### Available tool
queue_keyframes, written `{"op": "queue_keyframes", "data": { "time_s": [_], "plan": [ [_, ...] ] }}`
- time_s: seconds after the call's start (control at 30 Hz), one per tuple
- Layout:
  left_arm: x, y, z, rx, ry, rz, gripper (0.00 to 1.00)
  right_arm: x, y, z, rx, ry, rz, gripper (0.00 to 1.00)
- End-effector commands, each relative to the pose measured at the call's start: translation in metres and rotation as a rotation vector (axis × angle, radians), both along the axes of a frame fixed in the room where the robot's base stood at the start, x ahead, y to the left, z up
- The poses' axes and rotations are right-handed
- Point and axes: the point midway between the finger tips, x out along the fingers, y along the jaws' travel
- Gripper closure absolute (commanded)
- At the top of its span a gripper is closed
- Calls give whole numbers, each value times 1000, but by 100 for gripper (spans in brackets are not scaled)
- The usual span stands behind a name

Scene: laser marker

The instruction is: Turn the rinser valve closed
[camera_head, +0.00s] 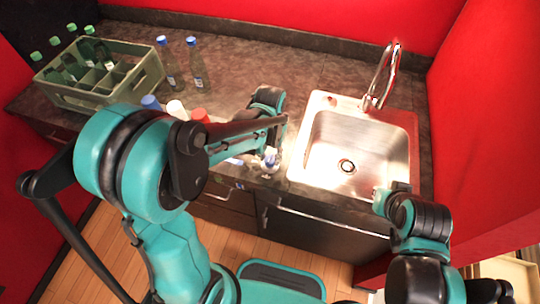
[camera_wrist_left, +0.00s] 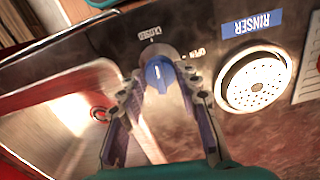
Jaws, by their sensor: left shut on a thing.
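The rinser valve is a round blue knob (camera_wrist_left: 159,76) in the left wrist view, on a metal panel between a CLOSED label (camera_wrist_left: 149,34) and an OPEN label (camera_wrist_left: 196,53). My left gripper (camera_wrist_left: 162,84) has one finger on each side of the knob and is shut on it. The fingers hide part of the knob's sides. I cannot clearly tell which label its mark points at. The round perforated rinser (camera_wrist_left: 257,80) is to the right, below a blue RINSER label (camera_wrist_left: 254,38). My right arm shows at the sink's front right corner in the head view; its fingers are not clear.
The steel sink (camera_head: 345,150) with a tall faucet (camera_head: 381,78) is at the right of the dark counter. A green crate (camera_head: 95,75) with bottles stands at the back left, with two bottles (camera_head: 195,63) beside it. Red walls enclose the counter.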

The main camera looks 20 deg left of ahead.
Motion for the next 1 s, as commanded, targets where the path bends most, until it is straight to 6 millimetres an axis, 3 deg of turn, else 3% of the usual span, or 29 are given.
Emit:
{"op": "queue_keyframes", "data": {
  "time_s": [0.77,0.8,0.87,1.0],
  "plan": [
    [0,0,0,0,0,105,96,0,0,-1,0,0,0,100],
    [0,0,0,0,0,105,62,0,0,-1,0,0,0,100],
    [0,0,0,0,0,105,46,0,0,-1,0,0,0,100],
    [0,0,0,0,0,104,46,0,0,-1,0,0,0,100]
  ]
}}
